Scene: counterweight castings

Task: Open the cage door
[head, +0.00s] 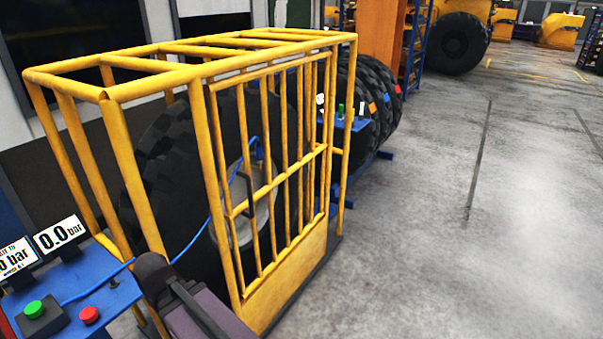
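The yellow barred cage (130,170) stands at left centre around a large dark tyre (170,155). Its cage door (285,284) is a yellow barred panel with a solid lower plate, on the side facing the open floor. The door looks shut, in line with the cage frame. A dark upright handle (248,192) sits near the door's left edge, by the middle rail. A dark part that looks like my arm shows at the bottom, in front of the cage's lower left corner. My gripper cannot be made out.
A blue control stand (95,285) with green and red buttons and 0.0 bar displays stands at lower left. A blue hose (205,222) runs into the cage. More tyres (375,95) stand behind the cage. The grey floor (450,240) at right is clear.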

